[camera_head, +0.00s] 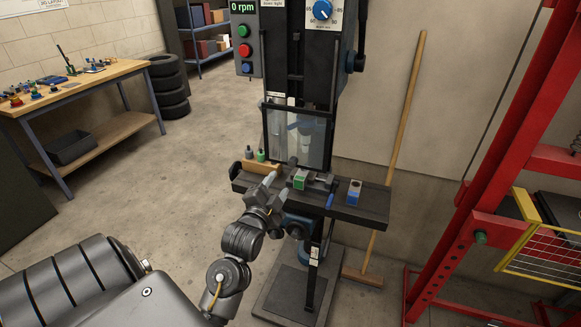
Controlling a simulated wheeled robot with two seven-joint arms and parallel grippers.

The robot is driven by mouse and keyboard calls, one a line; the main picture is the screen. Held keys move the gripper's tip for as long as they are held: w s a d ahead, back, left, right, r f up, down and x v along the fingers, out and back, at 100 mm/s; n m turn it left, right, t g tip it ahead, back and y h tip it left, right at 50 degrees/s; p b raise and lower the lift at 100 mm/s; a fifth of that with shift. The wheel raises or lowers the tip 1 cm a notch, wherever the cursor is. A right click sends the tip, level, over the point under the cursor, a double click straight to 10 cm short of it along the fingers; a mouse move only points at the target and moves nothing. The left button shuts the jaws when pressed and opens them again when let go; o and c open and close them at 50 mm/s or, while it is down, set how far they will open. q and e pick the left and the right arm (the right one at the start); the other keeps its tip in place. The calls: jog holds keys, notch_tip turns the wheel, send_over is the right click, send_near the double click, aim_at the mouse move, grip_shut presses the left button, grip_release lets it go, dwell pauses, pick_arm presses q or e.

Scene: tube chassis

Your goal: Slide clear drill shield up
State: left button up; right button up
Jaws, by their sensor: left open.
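The clear drill shield (315,150) is a see-through panel with a dark frame on the front of the drill press (317,70). It hangs low, in front of the pale spindle, with its lower edge just above the dark work table (358,211). My left gripper (272,186) is open at the table's left front, below and left of the shield's lower edge. It appears apart from the shield, though the exact gap is hard to tell. It partly hides the table's left side. My right gripper is out of view.
A vise with a green block (299,180) and a blue-topped block (354,191) sit on the work table. A small wooden rack (261,167) stands at its left. A broom (399,130) leans at right, near a red frame (490,190).

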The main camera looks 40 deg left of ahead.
aim_at(291, 164)
pick_arm(q)
jog(key=p+x, duration=0.2)
jog(key=x, duration=0.9)
jog(key=shift+p, duration=0.3)
jog(key=shift+f, duration=0.1)
grip_shut()
